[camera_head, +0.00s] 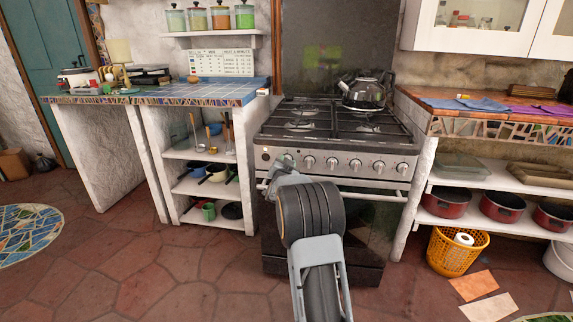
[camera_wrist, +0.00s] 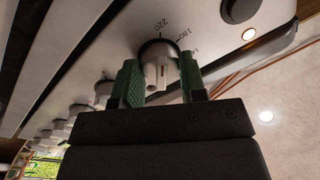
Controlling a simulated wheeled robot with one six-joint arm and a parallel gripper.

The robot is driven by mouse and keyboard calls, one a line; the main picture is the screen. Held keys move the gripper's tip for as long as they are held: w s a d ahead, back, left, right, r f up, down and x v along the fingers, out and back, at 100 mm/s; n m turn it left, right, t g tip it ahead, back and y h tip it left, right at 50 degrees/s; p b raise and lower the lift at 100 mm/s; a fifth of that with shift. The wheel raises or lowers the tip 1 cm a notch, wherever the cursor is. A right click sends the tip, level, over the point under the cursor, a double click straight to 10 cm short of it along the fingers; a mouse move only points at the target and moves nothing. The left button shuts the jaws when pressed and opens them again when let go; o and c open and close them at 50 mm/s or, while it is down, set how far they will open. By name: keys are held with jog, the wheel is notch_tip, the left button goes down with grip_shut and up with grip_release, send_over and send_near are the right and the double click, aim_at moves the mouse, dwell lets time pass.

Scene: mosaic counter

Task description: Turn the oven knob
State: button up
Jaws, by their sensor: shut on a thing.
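The oven knob (camera_wrist: 157,68) is a light grey round dial with a raised grip bar, at the upper middle of the wrist view. Numbers such as 220 and 180 are printed on the panel beside it. My gripper (camera_wrist: 160,78) is shut on the knob, one green-padded finger on each side. In the head view, my gripper (camera_head: 281,166) reaches the left end of the control panel on the stove (camera_head: 335,150). There it largely hides the held knob.
Several other knobs (camera_head: 331,163) run rightward along the panel. The oven handle bar (camera_head: 370,188) lies just below them. A dark kettle (camera_head: 366,90) stands on the hob. Open shelves flank the stove. A yellow basket (camera_head: 456,254) stands on the floor at the right.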

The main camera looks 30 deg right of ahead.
jog(key=o, duration=0.9)
jog(key=p+v, duration=0.2)
jog(key=v, duration=1.1)
jog(key=shift+s+a, duration=0.25)
jog(key=shift+s, duration=0.1)
grip_shut()
dwell(0.9)
